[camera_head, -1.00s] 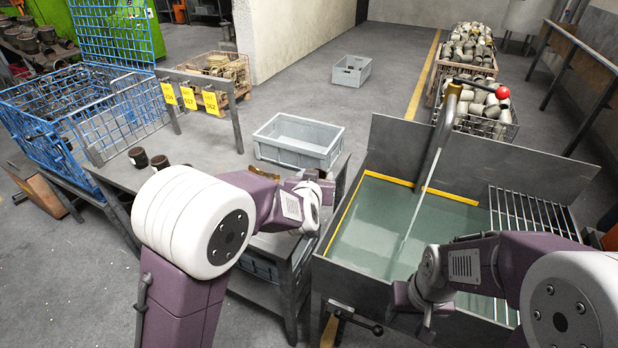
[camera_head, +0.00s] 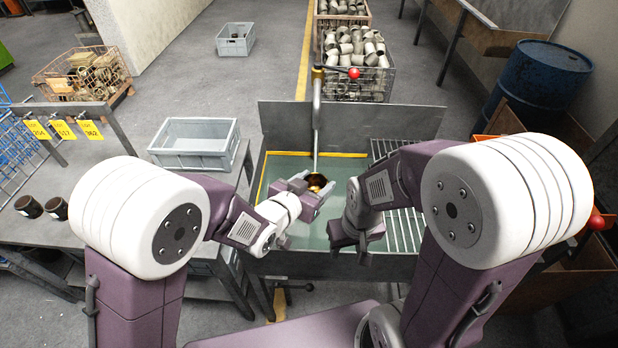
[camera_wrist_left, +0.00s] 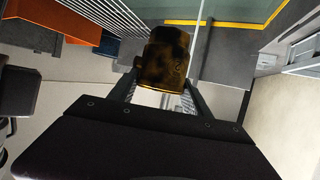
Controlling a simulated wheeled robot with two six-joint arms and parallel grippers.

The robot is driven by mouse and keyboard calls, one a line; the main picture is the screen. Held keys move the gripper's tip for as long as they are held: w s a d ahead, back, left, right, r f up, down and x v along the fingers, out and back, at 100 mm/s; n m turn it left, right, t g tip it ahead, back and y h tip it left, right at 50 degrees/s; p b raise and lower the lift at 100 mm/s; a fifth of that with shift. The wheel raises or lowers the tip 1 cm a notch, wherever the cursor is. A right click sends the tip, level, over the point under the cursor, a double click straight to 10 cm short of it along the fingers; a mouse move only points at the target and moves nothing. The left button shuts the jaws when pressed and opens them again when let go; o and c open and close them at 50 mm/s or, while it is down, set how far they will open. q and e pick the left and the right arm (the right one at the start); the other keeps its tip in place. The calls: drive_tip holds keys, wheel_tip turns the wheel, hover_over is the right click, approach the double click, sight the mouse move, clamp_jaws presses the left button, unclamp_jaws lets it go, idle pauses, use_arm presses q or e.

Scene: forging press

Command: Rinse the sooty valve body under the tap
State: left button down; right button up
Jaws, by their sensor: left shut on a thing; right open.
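The valve body (camera_head: 317,182) is brassy brown with dark soot patches. My left gripper (camera_head: 311,193) is shut on it and holds it over the sink (camera_head: 281,210). The valve body also shows large between the fingers in the left wrist view (camera_wrist_left: 165,58). The tap (camera_head: 317,112) stands at the sink's back, and a thin pale stream (camera_head: 315,163) falls from it toward the valve body. In the head view the stream ends at its top; exact contact is hard to tell. My right gripper (camera_head: 357,238) is open and empty over the front of the sink.
The tap's lever has a red knob (camera_head: 353,73). A slatted drain rack (camera_head: 405,228) fills the sink's right side. A blue drum (camera_head: 540,80) stands right.

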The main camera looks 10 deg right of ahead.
use_arm(q)
drive_tip(key=w+d+f, duration=0.1)
drive_tip(key=w+d, duration=0.1)
drive_tip(key=w, duration=0.4)
drive_tip(key=w+d+f+p, duration=0.1)
drive_tip(key=w+d, duration=0.2)
drive_tip(key=w, duration=0.4)
drive_tip(key=shift+f, duration=0.35)
drive_tip(key=shift+s+d+b, duration=0.2)
drive_tip(key=shift+d+b, duration=0.15)
drive_tip(key=shift+d, duration=0.2)
drive_tip(key=shift+a, duration=0.15)
drive_tip(key=shift+w+a, duration=0.25)
drive_tip(key=shift+a, duration=0.25)
drive_tip(key=shift+s+d, duration=0.1)
drive_tip(key=shift+d, duration=0.1)
drive_tip(key=shift+s+d, duration=0.15)
drive_tip(key=shift+d, duration=0.25)
